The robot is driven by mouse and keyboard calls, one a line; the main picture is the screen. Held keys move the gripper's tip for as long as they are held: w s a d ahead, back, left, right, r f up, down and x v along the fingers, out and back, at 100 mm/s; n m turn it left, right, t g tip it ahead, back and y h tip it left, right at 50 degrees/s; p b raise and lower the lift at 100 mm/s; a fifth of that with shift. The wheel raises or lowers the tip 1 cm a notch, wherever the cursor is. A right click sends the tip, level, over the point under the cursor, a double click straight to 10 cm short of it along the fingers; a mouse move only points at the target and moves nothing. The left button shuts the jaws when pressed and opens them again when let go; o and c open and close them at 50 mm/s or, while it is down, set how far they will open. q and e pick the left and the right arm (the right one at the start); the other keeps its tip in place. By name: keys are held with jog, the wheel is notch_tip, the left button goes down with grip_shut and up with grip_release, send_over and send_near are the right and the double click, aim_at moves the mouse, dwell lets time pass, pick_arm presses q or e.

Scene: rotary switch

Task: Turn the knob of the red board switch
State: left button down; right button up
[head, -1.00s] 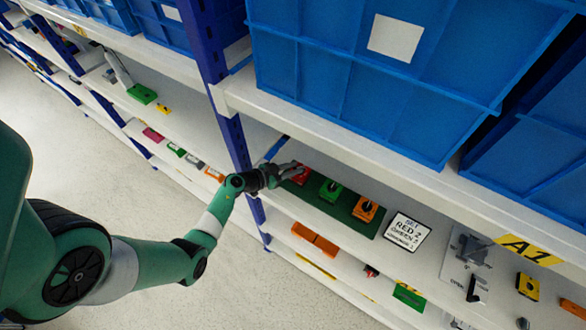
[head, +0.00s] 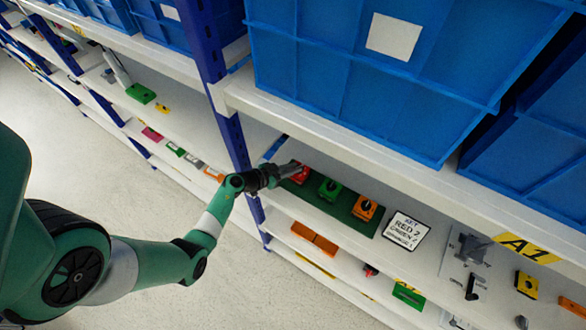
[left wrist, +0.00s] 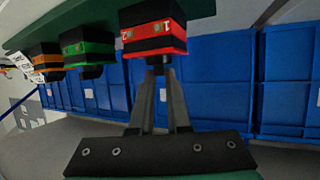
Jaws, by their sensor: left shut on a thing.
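The red switch (head: 299,174) sits at the left end of a dark green board on the shelf. In the left wrist view the red switch (left wrist: 152,32) shows close up, with light marks on its red face. My left gripper (head: 286,171) reaches it from the left. In the left wrist view my left gripper (left wrist: 158,72) has its fingers closed together on the knob (left wrist: 158,60), which is mostly hidden between the fingertips. The knob's exact angle cannot be read. My right gripper is not in view.
A green switch (head: 329,189) and an orange switch (head: 365,208) stand to the right on the same board (head: 346,207). A sign (head: 407,231) reading "SET RED 2" and more lies beside it. A blue upright (head: 236,150) is close to my left forearm. Blue bins (head: 370,90) stand above.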

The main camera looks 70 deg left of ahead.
pick_arm(q)
jog(key=shift+s+a+f, duration=0.1)
jog(key=shift+a, duration=0.05)
dwell(0.3)
jog(key=c, duration=0.8)
grip_release()
jog(key=shift+o, duration=0.2)
jog(key=shift+s+r+p, duration=0.3)
jog(key=shift+s, duration=0.05)
jog(key=p+v, duration=0.3)
jog(key=v, duration=0.7)
jog(key=shift+s, duration=0.4)
